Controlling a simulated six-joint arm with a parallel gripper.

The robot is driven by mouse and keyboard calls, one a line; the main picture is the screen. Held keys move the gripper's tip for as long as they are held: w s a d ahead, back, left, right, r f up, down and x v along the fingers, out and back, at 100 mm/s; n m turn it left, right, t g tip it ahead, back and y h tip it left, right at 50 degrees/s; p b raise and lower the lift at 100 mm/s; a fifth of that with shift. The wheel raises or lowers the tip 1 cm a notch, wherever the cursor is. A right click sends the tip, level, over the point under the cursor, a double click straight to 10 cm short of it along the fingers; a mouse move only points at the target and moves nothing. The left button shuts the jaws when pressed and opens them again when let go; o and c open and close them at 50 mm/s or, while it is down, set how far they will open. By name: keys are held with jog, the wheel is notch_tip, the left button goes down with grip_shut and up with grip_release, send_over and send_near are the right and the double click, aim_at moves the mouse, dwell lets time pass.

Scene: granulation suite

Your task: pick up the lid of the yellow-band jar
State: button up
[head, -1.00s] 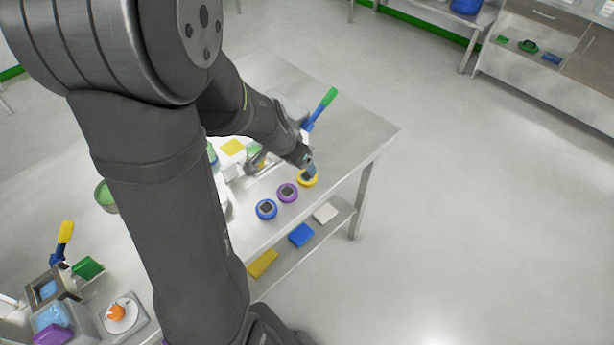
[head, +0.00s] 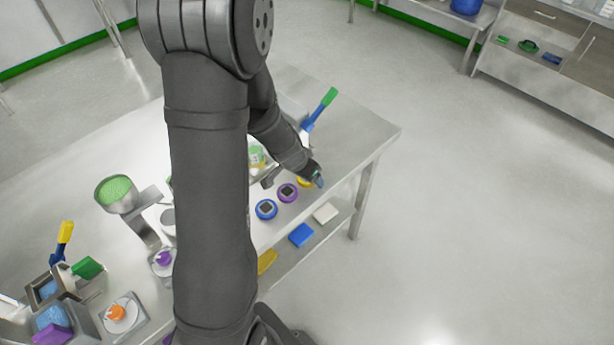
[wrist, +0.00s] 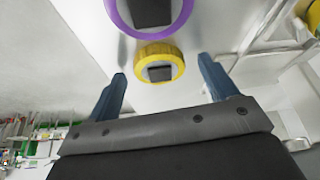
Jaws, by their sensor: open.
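The yellow-band jar (head: 302,184) stands near the table's front edge, partly hidden by my gripper in the head view. In the wrist view its lid (wrist: 158,73) shows as a pale disc with a dark square grip, inside the yellow ring. My gripper (wrist: 163,72) is open and empty. Its two blue fingers point toward the jar, one to each side in the picture, and the lid lies between and a little beyond their tips. No contact shows. In the head view my gripper (head: 317,177) is at the jar's right side.
A purple-band jar (head: 287,193) stands close beside the yellow one, and a blue-band jar (head: 266,209) stands left of it. A green-and-blue handled tool (head: 319,108) leans behind my gripper. The table (head: 365,135) is bare toward its right corner.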

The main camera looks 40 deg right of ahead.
jog(key=c, duration=1)
jog(key=shift+c, duration=0.2)
